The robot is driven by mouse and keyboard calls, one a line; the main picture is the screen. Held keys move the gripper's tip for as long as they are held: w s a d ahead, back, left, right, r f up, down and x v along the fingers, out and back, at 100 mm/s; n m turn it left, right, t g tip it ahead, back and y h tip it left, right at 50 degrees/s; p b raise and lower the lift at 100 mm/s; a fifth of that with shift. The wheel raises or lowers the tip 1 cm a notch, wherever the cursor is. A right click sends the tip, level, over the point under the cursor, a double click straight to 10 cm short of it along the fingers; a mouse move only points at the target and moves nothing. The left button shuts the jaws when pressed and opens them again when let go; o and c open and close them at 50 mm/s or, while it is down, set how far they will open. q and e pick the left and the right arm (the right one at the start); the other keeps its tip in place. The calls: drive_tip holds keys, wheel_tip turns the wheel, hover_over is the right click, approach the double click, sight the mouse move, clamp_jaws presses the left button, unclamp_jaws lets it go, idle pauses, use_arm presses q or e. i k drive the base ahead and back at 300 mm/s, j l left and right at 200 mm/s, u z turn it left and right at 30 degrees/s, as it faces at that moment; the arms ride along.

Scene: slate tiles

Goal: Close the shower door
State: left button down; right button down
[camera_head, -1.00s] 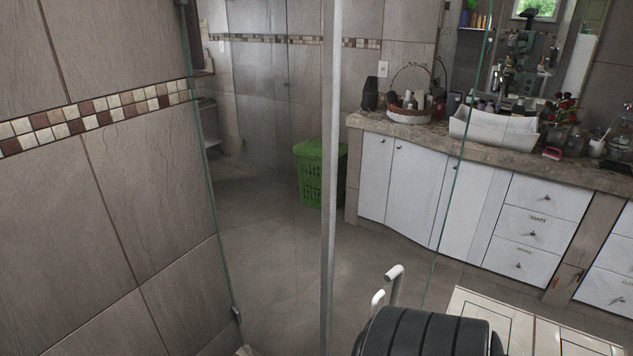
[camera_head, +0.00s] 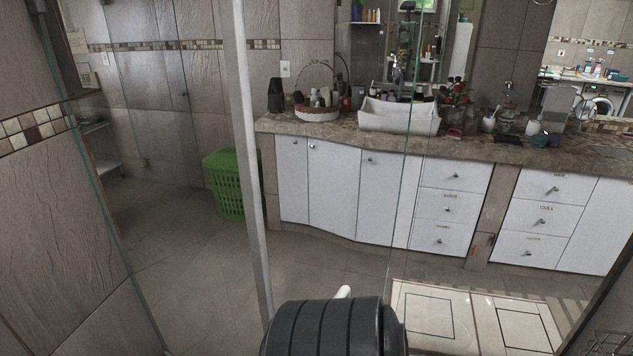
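The shower door is clear glass and hard to make out. A glass pane (camera_head: 330,215) stands between a pale metal upright (camera_head: 246,160) and a green glass edge on its right, with the bathroom showing through it. Another green glass edge runs down the left beside the tiled wall. I cannot tell from this how far the door stands open. A black ribbed part of my own arm (camera_head: 330,328) fills the bottom centre. A small white rounded piece shows just above it, mostly hidden; I cannot tell what it is. Neither gripper's fingers are visible.
A white-fronted vanity (camera_head: 335,195) with a stone top, a white basin (camera_head: 398,115) and several toiletries stands beyond the glass. A green basket (camera_head: 226,184) stands at its left end. A pale patterned mat (camera_head: 432,320) lies at lower right. Floor between is clear.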

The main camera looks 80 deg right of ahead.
sight(231, 12)
drive_tip(key=i+z, duration=0.1)
drive_tip(key=z, duration=0.8)
drive_tip(key=i+j+z, duration=0.1)
drive_tip(key=z, duration=0.35)
